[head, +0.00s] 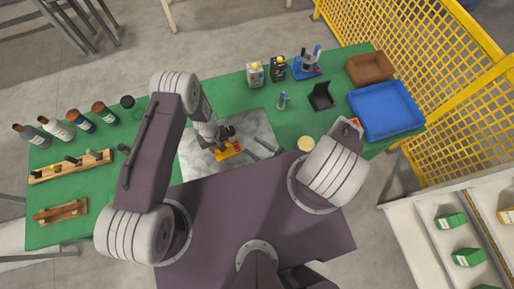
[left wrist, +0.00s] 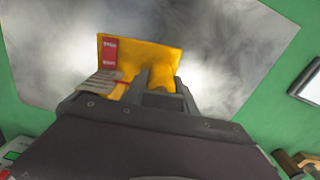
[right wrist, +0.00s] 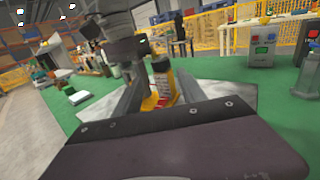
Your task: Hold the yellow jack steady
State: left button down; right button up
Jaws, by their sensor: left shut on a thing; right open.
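The yellow jack (head: 230,153) is on the grey metal plate (head: 197,160) in the head view. In the left wrist view the jack (left wrist: 160,58) shows a red and white label. My left gripper (left wrist: 150,84) is shut on its near side. In the right wrist view the jack (right wrist: 161,82) appears beyond my right gripper (right wrist: 157,98), whose fingers are spread and empty. My left gripper (right wrist: 130,50) also shows there, reaching down to the jack from the left. The jack's gripped part is partly hidden by the fingers. My right gripper is not clear in the head view.
The green table (head: 230,88) holds bottles and wooden racks at left. A blue tray (head: 388,108), a brown tray (head: 370,67), a black holder (head: 320,97) and small devices stand at right and back. A yellow mesh fence (head: 440,85) borders the right side.

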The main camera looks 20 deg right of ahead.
jog(key=shift+s+d, duration=0.2)
jog(key=shift+s, duration=0.15)
